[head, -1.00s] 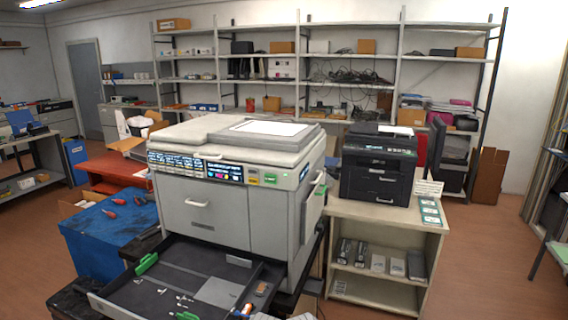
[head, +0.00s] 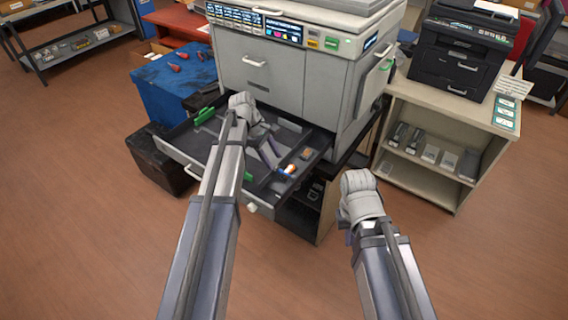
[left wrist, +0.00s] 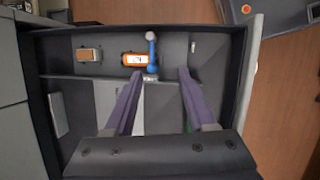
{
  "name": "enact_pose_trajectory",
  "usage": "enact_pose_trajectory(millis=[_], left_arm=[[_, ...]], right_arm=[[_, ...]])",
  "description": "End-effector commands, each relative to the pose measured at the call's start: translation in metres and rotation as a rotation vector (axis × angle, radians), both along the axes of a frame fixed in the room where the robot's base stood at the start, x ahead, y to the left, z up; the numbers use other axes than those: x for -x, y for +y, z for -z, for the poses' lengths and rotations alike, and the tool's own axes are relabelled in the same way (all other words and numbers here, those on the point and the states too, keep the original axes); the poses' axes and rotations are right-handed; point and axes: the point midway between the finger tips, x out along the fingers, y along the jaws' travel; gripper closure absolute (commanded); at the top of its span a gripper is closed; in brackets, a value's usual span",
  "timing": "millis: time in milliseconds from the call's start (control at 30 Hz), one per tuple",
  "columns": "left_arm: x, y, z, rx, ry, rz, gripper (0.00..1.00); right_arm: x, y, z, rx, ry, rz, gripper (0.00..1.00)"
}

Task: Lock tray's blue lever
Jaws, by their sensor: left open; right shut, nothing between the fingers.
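The open tray (head: 178,152) is pulled out of the big printer. In the left wrist view the blue lever (left wrist: 152,58) stands beside an orange cartridge (left wrist: 133,59), with a pale round knob at its upper end. The lever is small in the head view (head: 283,173). My left gripper (left wrist: 160,72) is open and empty over the tray. Its fingertips are just below the lever in the wrist picture, with the lever between their lines; contact cannot be told. It also shows in the head view (head: 270,158). My right arm is right of the tray, its fingers hidden.
The large printer (head: 290,75) stands behind the tray. Another brownish cartridge (left wrist: 90,54) lies in the tray, and a green handle (head: 203,116) is at its left side. A shelf unit (head: 440,140) with a black printer (head: 460,50) is at right. The front floor is clear.

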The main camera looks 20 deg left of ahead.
Motion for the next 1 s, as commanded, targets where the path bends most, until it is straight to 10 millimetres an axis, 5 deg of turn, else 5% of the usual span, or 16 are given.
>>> enact_pose_trajectory(millis=[133, 467, 1000], left_arm=[[-0.014, 0.022, -0.004, 0.036, 0.021, -0.117, 0.44], [-0.014, 0.021, 0.003, 0.040, 0.024, -0.128, 0.44], [-0.018, -0.004, 0.063, 0.039, 0.024, -0.126, 0.44]], right_arm=[[0.000, 0.000, -0.001, 0.000, 0.000, 0.000, 1.00], [0.000, 0.000, 0.006, 0.000, 0.000, 0.000, 1.00], [0.000, 0.000, 0.066, 0.000, 0.000, 0.000, 1.00]])
